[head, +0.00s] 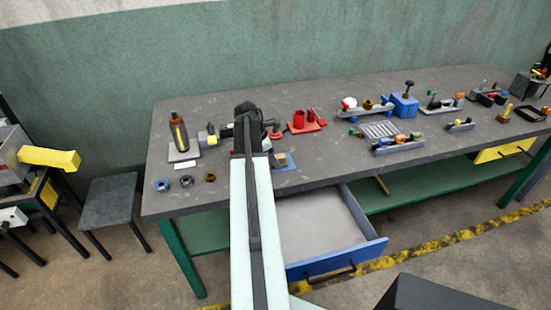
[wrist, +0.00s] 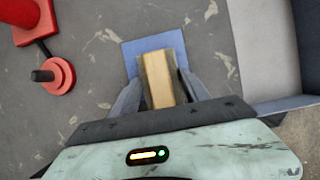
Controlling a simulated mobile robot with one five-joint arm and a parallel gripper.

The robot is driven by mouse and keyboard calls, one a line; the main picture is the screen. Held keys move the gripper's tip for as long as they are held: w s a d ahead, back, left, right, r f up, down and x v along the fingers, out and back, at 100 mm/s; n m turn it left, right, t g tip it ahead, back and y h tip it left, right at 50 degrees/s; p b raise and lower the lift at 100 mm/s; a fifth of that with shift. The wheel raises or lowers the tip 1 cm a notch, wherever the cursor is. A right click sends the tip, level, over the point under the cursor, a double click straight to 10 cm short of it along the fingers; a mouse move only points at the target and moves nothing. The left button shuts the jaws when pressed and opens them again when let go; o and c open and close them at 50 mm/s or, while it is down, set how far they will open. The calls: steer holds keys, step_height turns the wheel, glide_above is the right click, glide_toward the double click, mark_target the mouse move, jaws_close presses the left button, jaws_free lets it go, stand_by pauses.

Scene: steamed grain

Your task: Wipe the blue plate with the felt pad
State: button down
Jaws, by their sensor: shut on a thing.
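The blue plate (wrist: 136,48) lies flat on the grey bench top, ahead of my gripper in the wrist view. In the head view the plate (head: 291,165) shows just right of my arm, near the bench's front edge. My gripper (wrist: 159,82) is shut on the felt pad (wrist: 156,76), a tan block with darker sides, one finger on each side. The pad overlaps the plate in the wrist view. Whether it touches the plate or hovers just above, I cannot tell. In the head view my arm hides most of my gripper.
An open blue drawer (head: 316,263) juts out below the bench edge, right of my arm. A red holder (head: 306,122) stands behind the plate. Bare bench lies right of the plate.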

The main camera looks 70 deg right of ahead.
mark_target(294, 161)
steer(key=shift+s+d+r, duration=0.15)
steer(key=shift+s+d, duration=0.85)
steer(key=shift+s, duration=0.1)
steer(key=shift+s+d, duration=0.6)
steer(key=shift+s, duration=0.2)
steer(key=shift+s+d, duration=0.6)
steer(key=shift+s, duration=0.2)
step_height(294, 161, up, 6)
steer(key=p, duration=0.6)
step_height(294, 161, up, 3)
steer(key=p, duration=0.3)
